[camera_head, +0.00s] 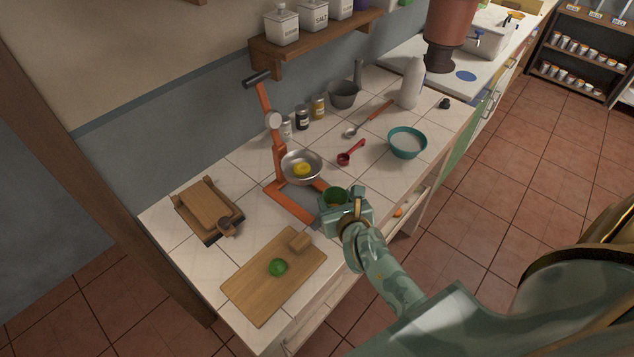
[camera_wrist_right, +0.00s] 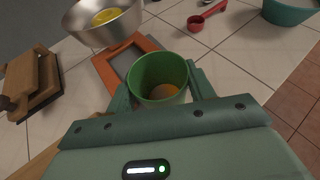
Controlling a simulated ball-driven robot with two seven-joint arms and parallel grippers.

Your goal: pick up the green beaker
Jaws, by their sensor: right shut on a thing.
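The green beaker (camera_head: 336,194) stands upright between the fingers of my right gripper (camera_head: 343,205), near the counter's front edge. In the right wrist view the beaker (camera_wrist_right: 159,76) shows its open top, with something orange-yellow at the bottom inside. The right gripper (camera_wrist_right: 162,93) is shut on the beaker, one finger on each side. Whether the beaker's base touches the counter is hidden by the gripper. My left gripper is not in view.
An orange stand (camera_head: 291,202) with a metal bowl (camera_head: 301,166) holding a yellow thing is just left of the beaker. A cutting board (camera_head: 262,295) with a green lime (camera_head: 278,267) lies in front. A teal bowl (camera_head: 407,142) and red scoop (camera_head: 350,153) are behind right.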

